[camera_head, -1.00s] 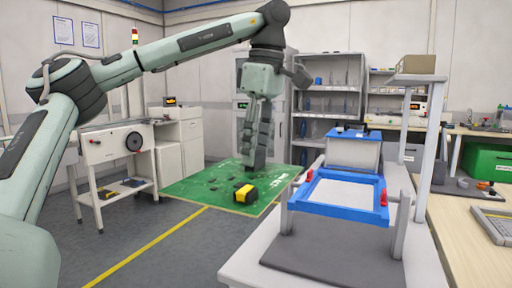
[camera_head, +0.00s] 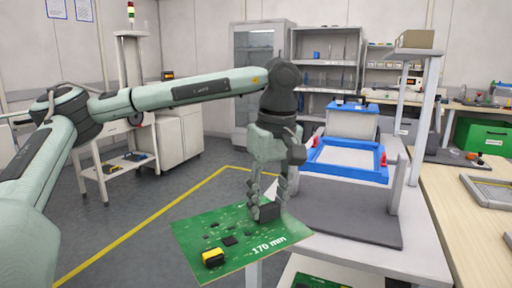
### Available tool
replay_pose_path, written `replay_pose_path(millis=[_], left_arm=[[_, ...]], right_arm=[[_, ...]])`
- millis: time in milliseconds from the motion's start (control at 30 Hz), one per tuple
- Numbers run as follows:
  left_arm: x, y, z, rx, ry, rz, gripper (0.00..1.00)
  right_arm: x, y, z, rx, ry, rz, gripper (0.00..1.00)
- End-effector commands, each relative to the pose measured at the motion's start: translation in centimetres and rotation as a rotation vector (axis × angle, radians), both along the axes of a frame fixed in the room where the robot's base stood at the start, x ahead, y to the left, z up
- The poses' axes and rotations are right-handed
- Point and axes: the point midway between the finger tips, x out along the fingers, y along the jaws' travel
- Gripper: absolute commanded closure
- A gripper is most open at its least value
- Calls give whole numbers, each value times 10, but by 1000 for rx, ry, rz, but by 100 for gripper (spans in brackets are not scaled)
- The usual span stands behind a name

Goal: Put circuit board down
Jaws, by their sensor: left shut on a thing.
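The green circuit board (camera_head: 205,232) carries dark chips, a yellow-and-black part and the print "170 mm". My left gripper (camera_head: 266,208) comes down from above and is shut on a dark block near the board's far right edge, holding the board roughly level. The board is left of the white bench (camera_head: 385,262), and its right edge overlaps the bench's near left corner in the picture. I cannot tell whether it touches the bench. Another green board (camera_head: 318,281) shows partly at the bottom, lower down under the bench top. My right gripper is out of view.
A grey mat (camera_head: 345,219) lies on the bench, with a blue-rimmed frame (camera_head: 345,160) and a blue-topped box (camera_head: 352,121) behind it. Grey posts (camera_head: 398,190) rise from the bench. A wooden table (camera_head: 465,225) stands at right. Open floor lies left.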

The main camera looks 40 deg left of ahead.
Motion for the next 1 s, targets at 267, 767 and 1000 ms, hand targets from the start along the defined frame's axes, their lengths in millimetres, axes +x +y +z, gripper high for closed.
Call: replay_pose_path(millis=[267,767,1000], left_arm=[[-19,-61,-157,-6,11,-599,100],[-31,-123,-317,-2,2,-1237,100],[-31,-131,-317,-5,-8,-1259,100]], right_arm=[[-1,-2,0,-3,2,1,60],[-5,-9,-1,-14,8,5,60],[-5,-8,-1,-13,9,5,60]])
